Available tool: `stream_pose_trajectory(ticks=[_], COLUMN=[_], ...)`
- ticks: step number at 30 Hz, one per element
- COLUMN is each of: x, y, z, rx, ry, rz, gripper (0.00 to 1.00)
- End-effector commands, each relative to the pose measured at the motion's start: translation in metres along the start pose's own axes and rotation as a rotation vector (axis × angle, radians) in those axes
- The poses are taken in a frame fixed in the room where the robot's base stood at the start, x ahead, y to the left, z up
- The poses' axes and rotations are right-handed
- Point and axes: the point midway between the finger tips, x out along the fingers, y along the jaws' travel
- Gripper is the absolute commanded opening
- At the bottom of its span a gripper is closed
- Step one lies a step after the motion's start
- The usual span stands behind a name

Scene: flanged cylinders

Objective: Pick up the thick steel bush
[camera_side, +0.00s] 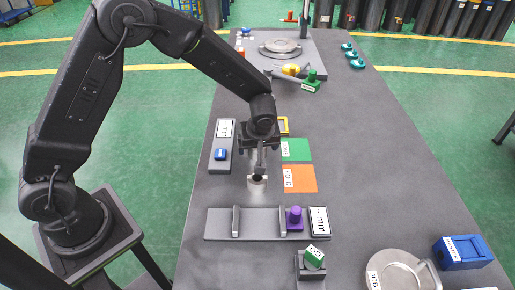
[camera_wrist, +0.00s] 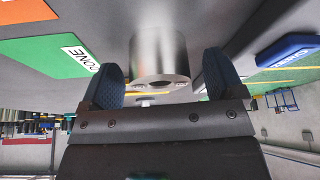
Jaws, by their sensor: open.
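The thick steel bush (camera_wrist: 158,52) is a shiny silver cylinder. In the wrist view it stands just beyond and between the two fingers of my gripper (camera_wrist: 166,85), which are spread apart with a gap on each side of it. In the side view my gripper (camera_side: 260,172) points down over the bush (camera_side: 257,184), which shows low on the table under the fingers. The fingers partly hide its top, and I cannot tell there whether they touch it.
The orange mat (camera_side: 299,179) and green mat (camera_side: 296,149) lie right of the bush. A grey plate with a blue block (camera_side: 221,154) is to its left. A rack with a purple piece (camera_side: 294,216) is in front. The table's right middle is clear.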

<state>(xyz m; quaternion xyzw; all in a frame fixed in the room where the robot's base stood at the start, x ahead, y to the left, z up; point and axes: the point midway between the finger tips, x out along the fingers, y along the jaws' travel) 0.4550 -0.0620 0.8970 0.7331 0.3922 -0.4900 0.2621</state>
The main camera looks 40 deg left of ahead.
Motion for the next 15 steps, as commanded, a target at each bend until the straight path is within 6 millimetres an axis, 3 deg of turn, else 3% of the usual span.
stream_pose_trajectory(ticks=[4, 15], x=[-0.0003, -0.0006], y=[0.0002, 0.0002], z=[-0.0001, 0.0], rx=[0.0, 0.0], ry=[0.0, 0.0], rz=[0.0, 0.0], gripper=[0.85, 0.5])
